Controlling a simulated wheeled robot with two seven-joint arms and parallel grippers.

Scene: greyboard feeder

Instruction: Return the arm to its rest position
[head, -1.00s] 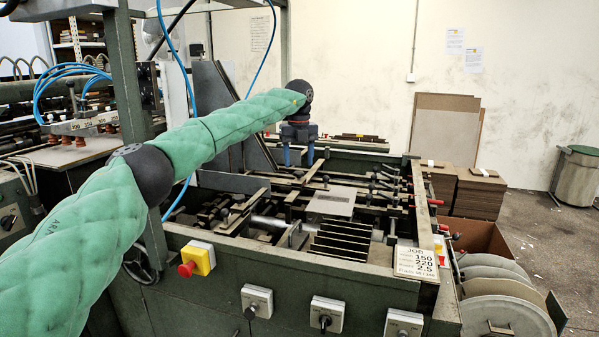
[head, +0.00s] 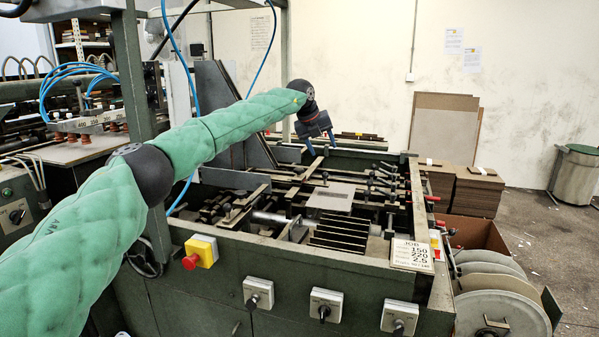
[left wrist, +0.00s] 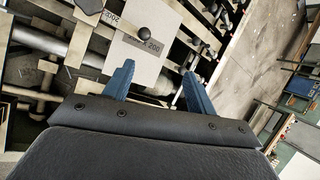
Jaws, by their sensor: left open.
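My left arm, in a green quilted sleeve, reaches from the left over the feeder machine (head: 330,264) in the head view. My left gripper (head: 320,148) hangs above the far part of the machine bed, tilted, with its blue fingers apart. In the left wrist view the two blue fingers of the gripper (left wrist: 158,88) stand apart with nothing held between them. Beyond them lies a light grey plate (left wrist: 137,60) with a dark round knob and the number 200. My right gripper does not show.
Bars, rods and red-handled clamps fill the machine bed. A green upright post (head: 132,85) and blue hoses stand close to my arm. A job card (head: 411,254) sits at the front right corner. Board stacks (head: 478,191) and a bin (head: 575,176) stand at the right; open floor lies between.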

